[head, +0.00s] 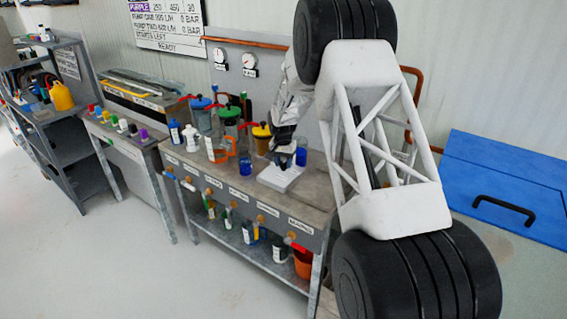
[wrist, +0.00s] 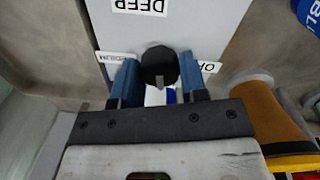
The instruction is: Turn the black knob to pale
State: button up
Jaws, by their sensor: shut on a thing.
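The black knob (wrist: 160,64) stands on a light grey box (wrist: 180,22) in the wrist view. A pale pointer mark on the knob faces the bottom of the picture. My gripper (wrist: 159,72) has its two blue fingers on either side of the knob, shut on it. A label reading DEEP (wrist: 138,7) is upside down at the top, a partly covered label beginning with O (wrist: 211,67) is at right, and a small label (wrist: 114,57) is at left. Any label below the knob is hidden. In the head view, my gripper reaches down over the white box (head: 279,179); the knob is hidden there.
A yellow-lidded jar (head: 262,137) stands close left of my gripper in the head view. A blue container (head: 301,156) is close right, and a blue-filled beaker (head: 245,165) is nearby. Several bottles and lidded vessels crowd the bench's left.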

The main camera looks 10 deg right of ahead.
aim_at(283, 163)
jog(key=shift+m, duration=0.5)
jog(key=o, duration=0.9)
jog(key=shift+w+a+r, duration=0.1)
jog(key=shift+a+r, duration=0.05)
jog(key=shift+r, duration=3.75)
